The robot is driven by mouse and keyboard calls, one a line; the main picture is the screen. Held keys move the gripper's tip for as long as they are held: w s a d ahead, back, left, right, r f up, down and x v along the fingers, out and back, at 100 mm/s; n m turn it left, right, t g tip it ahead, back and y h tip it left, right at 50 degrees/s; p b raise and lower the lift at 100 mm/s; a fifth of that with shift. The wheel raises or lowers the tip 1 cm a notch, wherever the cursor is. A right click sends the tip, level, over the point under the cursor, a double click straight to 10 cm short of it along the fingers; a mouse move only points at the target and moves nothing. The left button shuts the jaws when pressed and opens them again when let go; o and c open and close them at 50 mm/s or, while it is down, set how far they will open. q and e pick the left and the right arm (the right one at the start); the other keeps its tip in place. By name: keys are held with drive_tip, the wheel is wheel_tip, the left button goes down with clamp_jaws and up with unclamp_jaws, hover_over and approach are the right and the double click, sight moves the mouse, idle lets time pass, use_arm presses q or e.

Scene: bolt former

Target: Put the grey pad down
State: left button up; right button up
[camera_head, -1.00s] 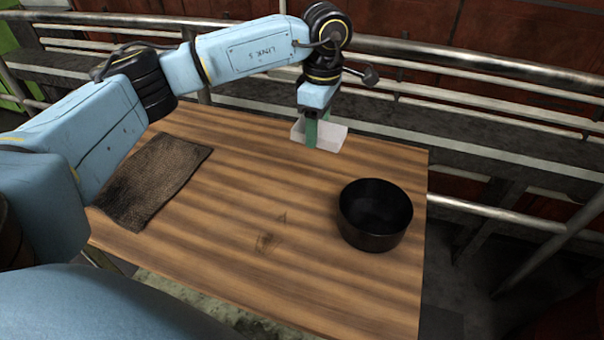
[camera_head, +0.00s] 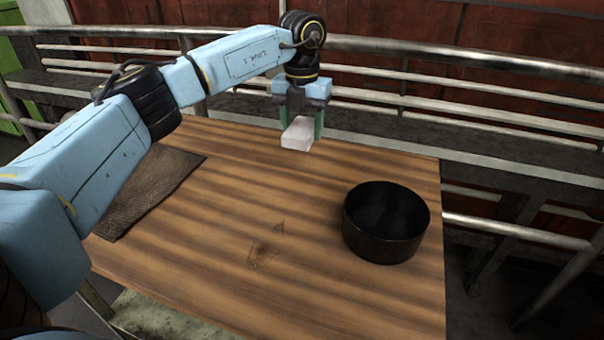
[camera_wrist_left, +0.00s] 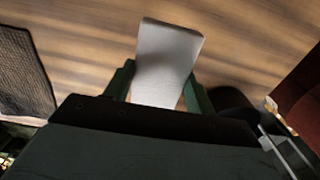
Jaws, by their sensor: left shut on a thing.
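The grey pad (camera_head: 298,134) is a small pale block near the far edge of the wooden table. My left gripper (camera_head: 302,128) is shut on it, with one green finger on each side. In the left wrist view the pad (camera_wrist_left: 168,55) sticks out beyond the fingers of the gripper (camera_wrist_left: 160,85), with wood grain behind it. I cannot tell for sure whether the pad touches the table or hangs just above it. My right gripper is not in view.
A round black bowl (camera_head: 385,250) stands at the right of the table (camera_head: 200,250). A dark woven mat (camera_head: 150,192) lies at the left, partly behind my left arm. The middle of the table is clear. Metal rails (camera_head: 420,52) run behind the far edge.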

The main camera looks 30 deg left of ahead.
use_arm(q)
drive_tip(key=b, duration=0.1)
hover_over(302, 173)
wheel_tip(302, 173, down, 5)
drive_tip(key=shift+a+r, duration=0.1)
drive_tip(key=shift+r, duration=0.05)
drive_tip(key=shift+f+b, duration=0.8)
drive_tip(key=shift+f, duration=1.55)
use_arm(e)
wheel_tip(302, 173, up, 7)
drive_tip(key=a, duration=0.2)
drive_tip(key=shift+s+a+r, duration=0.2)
use_arm(q)
drive_tip(key=shift+f, duration=0.1)
drive_tip(key=o, duration=1)
drive_tip(key=shift+o, duration=0.2)
drive_tip(key=shift+r, duration=0.25)
wheel_tip(302, 173, up, 11)
drive_tip(key=p, duration=0.3)
drive_tip(key=shift+f+p, duration=0.1)
drive_tip(key=shift+p, duration=0.2)
drive_tip(key=shift+r, duration=0.5)
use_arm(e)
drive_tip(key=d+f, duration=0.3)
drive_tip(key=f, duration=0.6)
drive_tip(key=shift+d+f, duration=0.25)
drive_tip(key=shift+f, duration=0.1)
